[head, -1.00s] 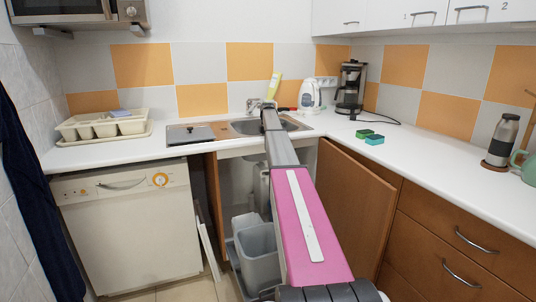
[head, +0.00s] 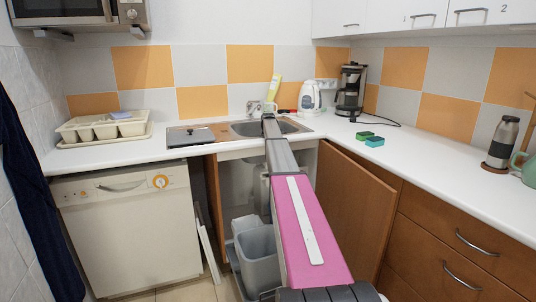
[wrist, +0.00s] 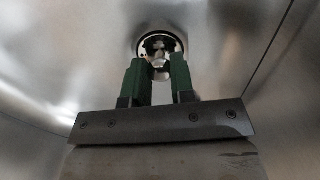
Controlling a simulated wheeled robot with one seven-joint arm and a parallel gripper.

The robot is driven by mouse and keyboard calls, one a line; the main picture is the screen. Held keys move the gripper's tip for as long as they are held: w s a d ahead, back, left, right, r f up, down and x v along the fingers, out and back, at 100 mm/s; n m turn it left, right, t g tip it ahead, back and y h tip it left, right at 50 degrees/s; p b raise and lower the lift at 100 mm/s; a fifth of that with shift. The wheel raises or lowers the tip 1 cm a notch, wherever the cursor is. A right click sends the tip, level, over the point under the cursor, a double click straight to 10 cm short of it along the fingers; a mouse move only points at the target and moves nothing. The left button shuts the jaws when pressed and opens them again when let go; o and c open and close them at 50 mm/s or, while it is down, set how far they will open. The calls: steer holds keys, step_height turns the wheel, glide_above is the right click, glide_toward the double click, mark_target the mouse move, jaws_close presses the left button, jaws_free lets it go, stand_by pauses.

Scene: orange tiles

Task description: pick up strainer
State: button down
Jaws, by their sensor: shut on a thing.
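In the wrist view, the strainer (wrist: 159,45) is a small round metal piece with dark openings at the drain in the bottom of the steel sink. My gripper (wrist: 160,65) has two green fingers, with their tips close together on the strainer's near part. It is shut on the strainer. The strainer appears at or just over the drain; I cannot tell whether it is clear of the hole. In the head view, my arm reaches into the sink (head: 245,129), and the gripper and strainer are hidden there.
A faucet (head: 254,107) stands behind the sink. A white kettle (head: 310,97) and a coffee maker (head: 350,88) are to its right, with sponges (head: 370,138) on the counter. A cabinet door (head: 347,205) stands open beside my arm. A grey bin (head: 256,258) is below.

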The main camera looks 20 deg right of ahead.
steer(key=shift+r, duration=0.1)
step_height(320, 180, up, 10)
stand_by(0.4)
